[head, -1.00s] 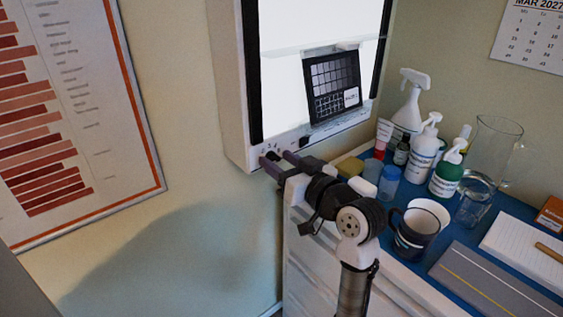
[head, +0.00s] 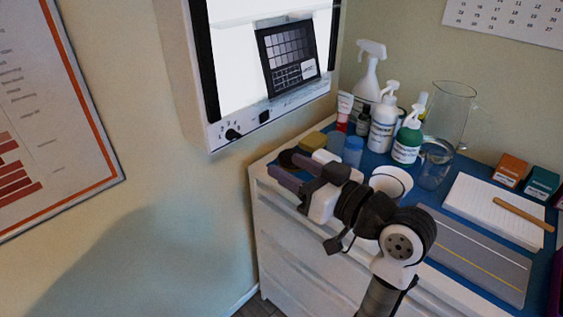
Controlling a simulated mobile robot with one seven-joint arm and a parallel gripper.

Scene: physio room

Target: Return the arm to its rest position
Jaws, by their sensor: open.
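My gripper (head: 279,168) is open and empty, above the front left corner of the white cabinet, pointing left. My arm comes up from the bottom right of the head view. The lit wall box (head: 225,60) hangs at upper left of the gripper, with a black knob (head: 233,134) and a small black switch (head: 265,117) on its lower front edge. The gripper is apart from the knob. A dark card with grey patches (head: 288,55) is on the lit panel. A white mug (head: 391,181) is partly hidden behind my arm.
The cabinet (head: 265,225) has a blue top. Spray and pump bottles (head: 383,125), a glass jug (head: 452,110), a yellow sponge (head: 313,141) and a blue-capped container (head: 353,151) stand behind my arm. A notepad (head: 485,205) and grey mat (head: 470,255) lie right. Left of the cabinet is free.

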